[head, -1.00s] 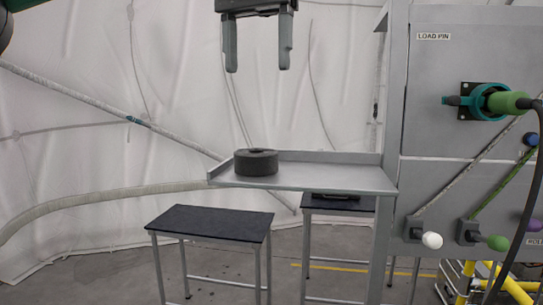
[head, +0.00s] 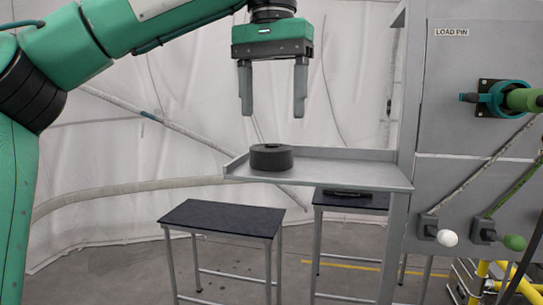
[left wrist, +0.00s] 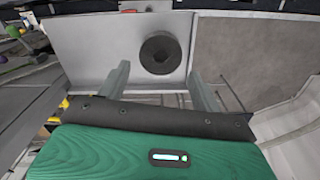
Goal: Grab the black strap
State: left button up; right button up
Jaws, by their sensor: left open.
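The black strap (head: 271,158) is a dark rolled coil. It lies flat on a grey metal shelf (head: 345,170), near the shelf's left end. In the left wrist view the black strap (left wrist: 161,53) shows from above as a round roll with a small hole in its middle. My left gripper (head: 272,110) points down above the strap, apart from it. Its two fingers are open with nothing between them. In the left wrist view the left gripper's fingers (left wrist: 160,92) stand either side of the strap in the picture. My right gripper is not in view.
A grey panel (head: 465,80) marked LOAD PIN stands right of the shelf, with a green fitting (head: 500,98) and white (head: 448,239) and green (head: 514,242) knobs. Two dark-topped tables (head: 222,218) (head: 350,200) stand lower down. The shelf has a low raised back edge.

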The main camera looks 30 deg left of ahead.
aim_at(272, 147)
pick_arm(q)
jog(key=shift+w+a+f, duration=0.1)
jog(key=shift+w+f, duration=0.05)
jog(key=shift+f, duration=1.45)
jog(key=shift+w+a+f, duration=0.1)
jog(key=shift+w+f, duration=0.05)
jog(key=shift+f, duration=1.45)
jog(key=shift+d, duration=0.1)
jog(key=shift+s, duration=0.1)
jog(key=c, duration=0.7)
jog(key=shift+r, duration=0.15)
